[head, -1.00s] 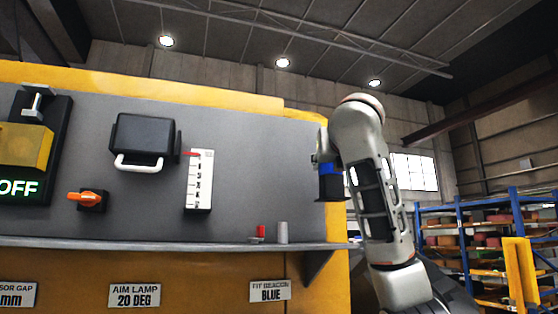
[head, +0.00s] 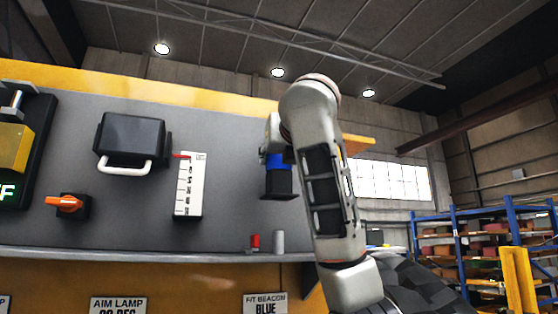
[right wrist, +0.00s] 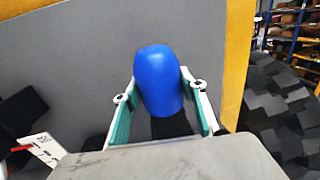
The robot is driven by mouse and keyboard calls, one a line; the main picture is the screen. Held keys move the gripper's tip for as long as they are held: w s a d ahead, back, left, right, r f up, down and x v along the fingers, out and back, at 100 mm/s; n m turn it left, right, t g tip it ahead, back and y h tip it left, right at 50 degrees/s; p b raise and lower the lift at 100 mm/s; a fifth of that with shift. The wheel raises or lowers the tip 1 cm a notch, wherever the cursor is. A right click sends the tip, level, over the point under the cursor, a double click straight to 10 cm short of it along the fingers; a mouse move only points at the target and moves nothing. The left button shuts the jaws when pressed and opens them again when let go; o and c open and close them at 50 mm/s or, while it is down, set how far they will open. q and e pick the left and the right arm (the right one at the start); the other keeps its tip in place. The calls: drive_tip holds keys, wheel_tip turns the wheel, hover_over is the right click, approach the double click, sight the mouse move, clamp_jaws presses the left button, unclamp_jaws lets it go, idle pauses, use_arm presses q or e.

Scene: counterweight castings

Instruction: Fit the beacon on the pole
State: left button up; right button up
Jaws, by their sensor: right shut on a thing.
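My right gripper (head: 272,148) is shut on the blue beacon (head: 274,160), with a dark block-like part (head: 278,182) below the blue. In the right wrist view the blue beacon (right wrist: 160,82) sits between the two fingers, its rounded top showing and its lower end hidden. In the head view a short grey post (head: 278,241), which looks like the pole, stands upright on the ledge. The held beacon is above the post in the picture, with a clear gap; depth between them is hard to tell. My left gripper is not in view.
A small red piece (head: 255,242) stands on the ledge (head: 150,252) just left of the post. The grey panel carries a black lamp (head: 130,137), a white scale (head: 190,185) and an orange knob (head: 65,203). A "FIT BEACON BLUE" label (head: 265,304) is below the ledge.

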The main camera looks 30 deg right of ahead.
sight(281, 186)
drive_tip(key=shift+s+f+b, duration=0.1)
drive_tip(key=shift+f+b, duration=0.45)
drive_tip(key=shift+f, duration=0.1)
wheel_tip(281, 186, down, 3)
drive_tip(key=b, duration=0.2)
drive_tip(key=shift+b, duration=0.35)
drive_tip(key=shift+f+b, duration=0.6)
drive_tip(key=shift+f, duration=0.15)
idle(0.4)
drive_tip(key=shift+f, duration=0.15)
drive_tip(key=shift+f, duration=0.25)
drive_tip(key=shift+f+b, duration=0.4)
drive_tip(key=shift+b, duration=0.1)
